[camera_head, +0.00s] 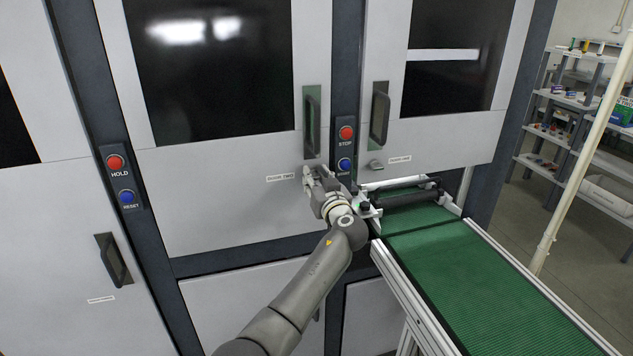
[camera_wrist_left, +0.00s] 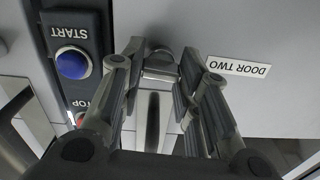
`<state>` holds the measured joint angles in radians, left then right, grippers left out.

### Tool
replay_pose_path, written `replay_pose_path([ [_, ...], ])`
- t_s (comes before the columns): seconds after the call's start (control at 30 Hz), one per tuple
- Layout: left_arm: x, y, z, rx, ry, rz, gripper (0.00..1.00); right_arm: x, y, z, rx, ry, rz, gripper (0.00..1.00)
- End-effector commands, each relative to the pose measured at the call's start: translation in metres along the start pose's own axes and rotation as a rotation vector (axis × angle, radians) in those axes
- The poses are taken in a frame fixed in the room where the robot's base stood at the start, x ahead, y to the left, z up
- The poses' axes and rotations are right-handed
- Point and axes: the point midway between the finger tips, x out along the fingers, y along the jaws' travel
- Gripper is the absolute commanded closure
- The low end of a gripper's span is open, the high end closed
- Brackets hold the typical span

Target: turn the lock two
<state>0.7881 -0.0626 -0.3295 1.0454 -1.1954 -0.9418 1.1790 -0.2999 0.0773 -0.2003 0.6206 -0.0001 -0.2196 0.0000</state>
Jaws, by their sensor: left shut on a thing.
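My left gripper (camera_head: 313,180) is at door two, just below its dark vertical handle (camera_head: 312,120) and to the right of the "DOOR TWO" label (camera_head: 280,177). The label also shows there, upside down (camera_wrist_left: 239,67). In the head view the gripper hides the knob. How far the lock is turned cannot be told. The door (camera_head: 225,195) looks closed. My right gripper is out of view.
A panel with a red STOP button (camera_head: 346,133) and a blue START button (camera_head: 345,164) is just right of the gripper. Another door's lock (camera_head: 376,165) is further right. A green conveyor (camera_head: 490,275) stands at the lower right, close to my arm.

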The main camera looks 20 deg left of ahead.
Motion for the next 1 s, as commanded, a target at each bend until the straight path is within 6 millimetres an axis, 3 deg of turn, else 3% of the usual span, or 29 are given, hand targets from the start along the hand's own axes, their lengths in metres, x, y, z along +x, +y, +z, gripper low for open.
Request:
replay_pose_path([
  [0.4,0.0,0.002,0.003,0.347,0.001,0.0,0.94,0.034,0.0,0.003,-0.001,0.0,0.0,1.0],
  [1.0,0.0,0.003,0.001,0.92,0.0,0.0,0.94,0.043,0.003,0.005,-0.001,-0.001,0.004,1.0],
])
